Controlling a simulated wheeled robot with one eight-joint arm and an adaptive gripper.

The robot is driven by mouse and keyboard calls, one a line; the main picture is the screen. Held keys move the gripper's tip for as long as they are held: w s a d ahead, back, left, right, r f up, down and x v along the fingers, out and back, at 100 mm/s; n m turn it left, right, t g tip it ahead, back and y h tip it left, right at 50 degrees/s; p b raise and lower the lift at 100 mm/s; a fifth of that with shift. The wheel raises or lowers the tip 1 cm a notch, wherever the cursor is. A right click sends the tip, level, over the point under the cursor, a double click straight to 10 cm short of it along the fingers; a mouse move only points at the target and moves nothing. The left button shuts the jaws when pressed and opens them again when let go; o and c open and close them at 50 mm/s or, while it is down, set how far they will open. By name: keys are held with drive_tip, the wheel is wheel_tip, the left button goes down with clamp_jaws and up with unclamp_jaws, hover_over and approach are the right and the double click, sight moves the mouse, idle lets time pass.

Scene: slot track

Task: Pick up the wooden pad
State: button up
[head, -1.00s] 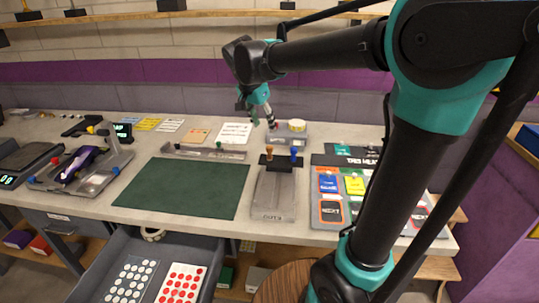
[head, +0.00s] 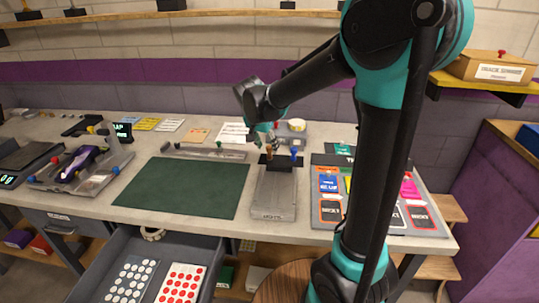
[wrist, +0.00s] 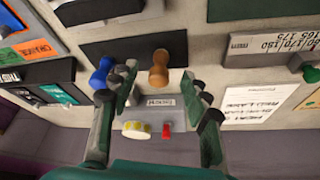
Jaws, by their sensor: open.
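A brown wooden knob-shaped piece (head: 268,152) stands upright on a dark plate (head: 282,163) at the back of a grey stand. I take it for the wooden pad; its underside is hidden. In the wrist view the wooden piece (wrist: 159,70) lies between my finger lines. My gripper (head: 270,138) is just above and behind it in the head view. In the wrist view my gripper (wrist: 159,88) is open, fingers apart, with nothing held. Contact with the wooden piece cannot be told.
A blue knob (head: 294,154) stands close beside the wooden one, near one finger in the wrist view. A grey stand (head: 274,195) lies in front, a green mat (head: 182,188) left, cards (head: 330,208) right. A yellow-white roll (wrist: 136,130) sits behind.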

sight(268, 147)
drive_tip(key=x, duration=0.5)
drive_tip(key=shift+w+d+r, duration=0.1)
drive_tip(key=shift+w+d, duration=0.05)
drive_tip(key=shift+w, duration=0.1)
drive_tip(key=shift+c, duration=0.5)
clamp_jaws()
